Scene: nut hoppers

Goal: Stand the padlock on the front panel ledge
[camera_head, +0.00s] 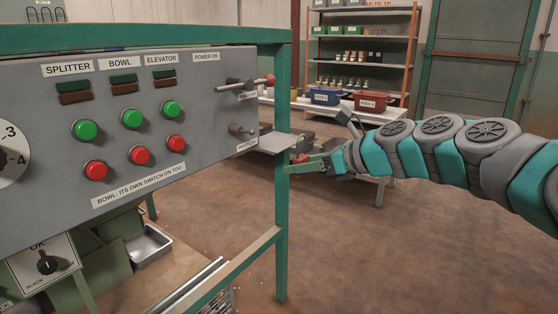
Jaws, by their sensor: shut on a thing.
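The grey front panel (215,120) fills the left side, with a small, bare-looking grey ledge (277,143) at its lower right corner. My gripper (308,163) is just right of and slightly below the ledge in the picture, beside the green post. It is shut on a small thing. A little red piece shows at the fingertips, which looks like the padlock (301,157), but it is too small to make out its shackle or tilt. No padlock shows on the ledge.
The green upright post (282,230) stands close to my gripper. A lever with a red knob (268,81) sticks out above the ledge. A low bench with a blue bin (326,96) and a red bin (371,102) stands behind. The floor at right is open.

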